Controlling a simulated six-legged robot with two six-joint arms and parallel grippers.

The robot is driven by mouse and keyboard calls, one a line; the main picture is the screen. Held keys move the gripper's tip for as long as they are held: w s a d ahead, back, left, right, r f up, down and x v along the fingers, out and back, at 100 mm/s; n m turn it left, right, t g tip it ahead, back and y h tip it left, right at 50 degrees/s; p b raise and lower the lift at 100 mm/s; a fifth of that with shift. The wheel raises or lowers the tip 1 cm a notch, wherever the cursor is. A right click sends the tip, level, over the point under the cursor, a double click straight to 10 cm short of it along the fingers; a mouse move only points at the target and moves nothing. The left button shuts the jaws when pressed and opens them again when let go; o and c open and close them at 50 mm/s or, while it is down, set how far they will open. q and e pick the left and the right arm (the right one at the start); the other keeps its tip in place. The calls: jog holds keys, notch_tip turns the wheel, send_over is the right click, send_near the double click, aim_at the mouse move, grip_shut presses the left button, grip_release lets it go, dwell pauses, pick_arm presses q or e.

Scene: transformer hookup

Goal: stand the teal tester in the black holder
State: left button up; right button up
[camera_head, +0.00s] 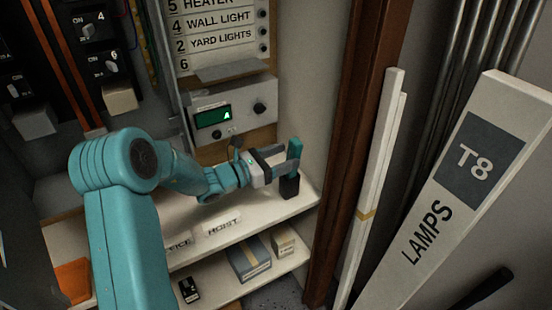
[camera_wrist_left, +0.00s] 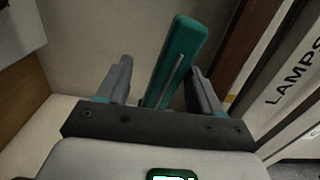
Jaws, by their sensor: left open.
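The teal tester (camera_head: 296,148) stands nearly upright at the right end of the upper shelf. The black holder (camera_head: 289,187) is directly below it, and the tester appears to stand in it; the gripper partly covers the tester's lower part. My left gripper (camera_head: 283,161) reaches in from the left, at the tester, above the holder. In the left wrist view the tester (camera_wrist_left: 176,58) rises tilted between the two open fingers, with a gap on its left side and little visible gap on its right. The holder is hidden in that view. My right gripper is not in view.
The white upper shelf (camera_head: 240,232) carries a HOIST label. Boxes (camera_head: 250,258) sit on the lower shelf. A grey panel (camera_head: 236,113) with a green display is behind my arm. A brown post (camera_head: 345,150) and a LAMPS T8 carton (camera_head: 455,190) stand at right.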

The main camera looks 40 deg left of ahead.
pick_arm(q)
jog(key=v, duration=1.6)
jog(key=shift+b, duration=0.45)
jog(key=shift+s, duration=0.1)
jog(key=s+d+f+m+g+y+p, duration=0.1)
jog(key=s+d+f+m+g, duration=0.3)
jog(key=d+f+m, duration=0.5)
jog(key=s+d+f+m+g+y+p, duration=0.1)
jog(key=s+d+f+m+g+p, duration=0.2)
jog(key=d+f+m+g, duration=0.3)
jog(key=s+d+f+m+g+p, duration=0.2)
jog(key=s+d+f+m+g, duration=0.2)
jog(key=d+f+m, duration=0.7)
jog(key=d+m+g, duration=0.2)
jog(key=d+m, duration=0.1)
jog(key=d, duration=0.1)
jog(key=shift+s+d+f+m+y, duration=0.3)
jog(key=shift+s+d+y, duration=0.05)
jog(key=shift+y, duration=0.05)
